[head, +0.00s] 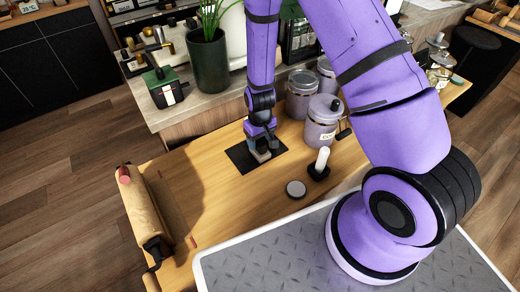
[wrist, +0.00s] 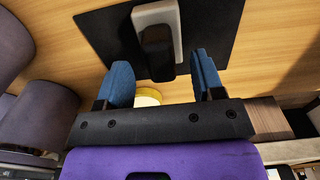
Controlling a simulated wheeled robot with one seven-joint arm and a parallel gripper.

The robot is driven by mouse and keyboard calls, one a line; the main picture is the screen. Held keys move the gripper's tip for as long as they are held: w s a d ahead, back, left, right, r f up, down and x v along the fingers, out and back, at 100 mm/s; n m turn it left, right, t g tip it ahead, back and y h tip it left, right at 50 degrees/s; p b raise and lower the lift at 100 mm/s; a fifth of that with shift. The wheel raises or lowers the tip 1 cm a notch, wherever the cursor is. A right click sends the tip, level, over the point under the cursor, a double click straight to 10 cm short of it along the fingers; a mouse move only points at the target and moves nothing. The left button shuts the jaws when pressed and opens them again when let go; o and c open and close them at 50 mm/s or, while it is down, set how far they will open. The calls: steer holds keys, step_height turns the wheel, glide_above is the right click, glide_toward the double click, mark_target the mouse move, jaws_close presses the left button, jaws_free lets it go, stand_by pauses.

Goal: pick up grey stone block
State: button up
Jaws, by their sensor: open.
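A pale grey block (wrist: 174,14), which I take to be the grey stone block, lies on a black mat (wrist: 215,30) at the top of the wrist view. A dark piece (wrist: 157,52) overlaps its lower part; I cannot tell whether it belongs to the block. My gripper (wrist: 160,64) is open, its blue fingers apart on either side of the dark piece, with nothing visibly gripped. In the head view my gripper (head: 258,143) points down over the black mat (head: 240,157), close to the block (head: 262,156), partly hiding it. Contact cannot be told.
Lidded jars (head: 320,122) stand right of the mat. A wrapped roll (head: 143,208) lies at the left. A potted plant (head: 208,62) stands behind. Table left of the mat is clear.

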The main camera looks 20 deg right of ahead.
steer(key=shift+f, duration=1)
jaws_close()
steer(key=shift+r, duration=0.1)
